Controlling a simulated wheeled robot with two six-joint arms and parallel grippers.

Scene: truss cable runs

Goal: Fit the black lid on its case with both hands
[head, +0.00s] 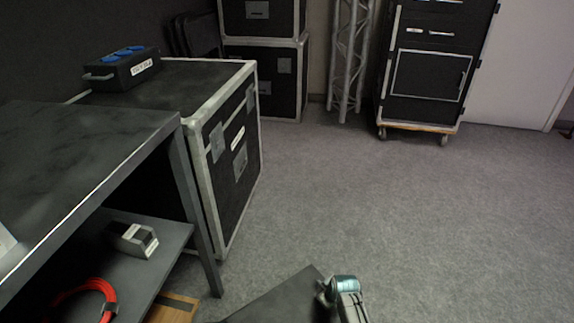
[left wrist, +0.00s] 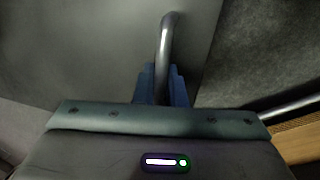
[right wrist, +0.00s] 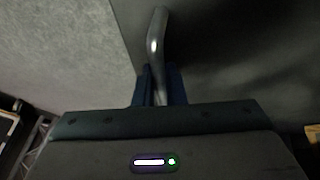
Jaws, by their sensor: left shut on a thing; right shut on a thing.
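The black lid (head: 285,300) is a flat dark panel at the bottom edge of the head view, mostly cut off. In the left wrist view my left gripper (left wrist: 162,84) is shut on a bent metal bar handle (left wrist: 166,45) beside the panel's surface (left wrist: 90,50). In the right wrist view my right gripper (right wrist: 158,84) is shut on a similar handle (right wrist: 156,42), with the dark panel (right wrist: 235,55) to the right. Part of my right arm shows beside the lid in the head view; my left gripper is outside it. I cannot tell which case belongs to the lid.
A dark table (head: 70,135) stands at left, with a red cable coil (head: 92,290) and a grey box (head: 133,239) on its shelf. Behind it is a large flight case (head: 231,150) bearing a black socket box (head: 122,72). A wheeled case (head: 430,75) stands at the back. The floor (head: 400,205) is clear.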

